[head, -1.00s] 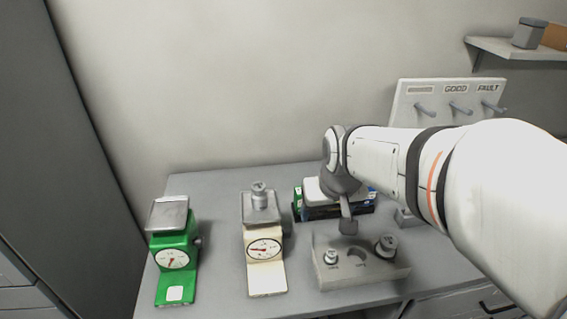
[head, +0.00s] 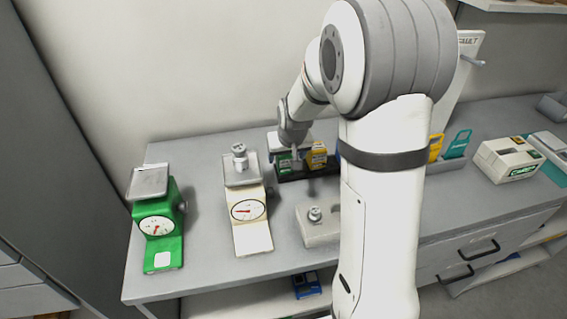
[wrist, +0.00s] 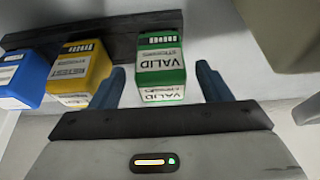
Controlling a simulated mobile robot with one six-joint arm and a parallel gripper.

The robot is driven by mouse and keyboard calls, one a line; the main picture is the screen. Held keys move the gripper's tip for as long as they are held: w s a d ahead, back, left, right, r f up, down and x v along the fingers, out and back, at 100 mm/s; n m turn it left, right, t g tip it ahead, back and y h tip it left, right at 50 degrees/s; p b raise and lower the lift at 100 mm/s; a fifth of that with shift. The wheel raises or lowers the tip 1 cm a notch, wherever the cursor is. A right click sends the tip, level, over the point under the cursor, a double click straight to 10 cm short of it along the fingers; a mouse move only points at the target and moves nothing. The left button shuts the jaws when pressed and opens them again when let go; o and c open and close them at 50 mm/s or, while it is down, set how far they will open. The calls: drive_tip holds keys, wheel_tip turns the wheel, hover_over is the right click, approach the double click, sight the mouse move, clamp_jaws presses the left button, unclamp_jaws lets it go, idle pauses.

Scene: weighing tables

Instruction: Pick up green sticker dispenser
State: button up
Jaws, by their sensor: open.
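The green sticker dispenser (wrist: 162,50), a small box with a white VALID label, sits in a dark rack in the wrist view. A yellow dispenser (wrist: 80,72) and a blue dispenser (wrist: 22,78) sit to its left. My gripper (wrist: 161,80) is open, one finger on each side of the green box, with nothing visibly clamped. In the head view my gripper (head: 296,160) is over the rack at the back of the table. The green dispenser (head: 284,164) is partly hidden there beside the yellow one; my arm hides the rack's right part.
A green scale (head: 161,237) and a cream scale (head: 252,236) with a weight on its pan stand left of the rack. A grey weight block (head: 318,232) stands in front, partly behind my arm. A white-and-green device (head: 509,160) stands at the right.

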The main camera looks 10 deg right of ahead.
drive_tip(key=shift+x, duration=1.8)
drive_tip(key=shift+c, duration=0.2)
drive_tip(key=c, duration=1.1)
wheel_tip(320, 180, up, 10)
drive_tip(key=shift+b, duration=0.35)
drive_tip(key=o, duration=0.5)
drive_tip(key=shift+c, duration=1.6)
